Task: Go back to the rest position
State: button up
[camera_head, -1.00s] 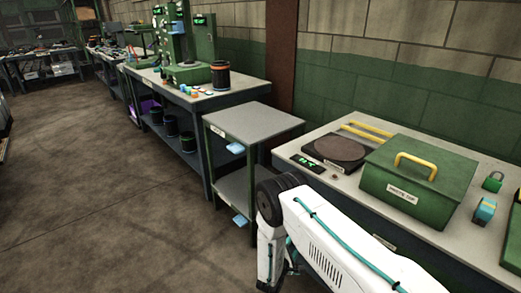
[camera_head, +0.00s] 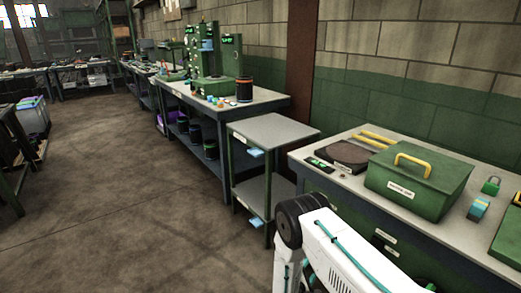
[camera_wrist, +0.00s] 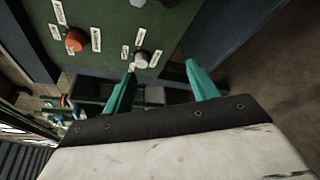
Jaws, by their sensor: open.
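My gripper (camera_wrist: 160,85) shows in the wrist view with its two teal fingers apart and nothing between them. Beyond the fingertips is a green panel (camera_wrist: 105,30) with an orange knob (camera_wrist: 75,41), a pale knob (camera_wrist: 141,60) and several small white labels. I cannot tell whether the left finger touches the panel; the right finger is over a dark background. In the head view my white arm rises at the bottom, in front of the near bench, and the gripper itself is hidden there.
A machine bench (camera_head: 245,105) stands behind. The concrete floor (camera_head: 120,190) on the left is clear.

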jog(key=s+d+r+m+g+h, duration=0.1)
jog(key=s+d+r+g+h, duration=0.35)
jog(key=s+d, duration=0.2)
jog(key=s+d+r+m+g, duration=0.2)
jog(key=s+r+m+g, duration=0.3)
jog(key=r, duration=0.7)
jog(key=s+d+r+m+g, duration=0.25)
jog(key=s+r+g, duration=0.3)
jog(key=r, duration=0.75)
jog(key=s+a+r+m+t+y, duration=0.1)
jog(key=s+r+m+y, duration=0.3)
jog(key=s+r, duration=0.8)
jog(key=s+a+r+m+t+y, duration=0.2)
jog(key=s+r+m+y, duration=0.3)
jog(key=s+r+y, duration=0.4)
jog(key=shift+s+a+r, duration=0.5)
jog(key=shift+s+r, duration=1.55)
jog(key=shift+r, duration=1.3)
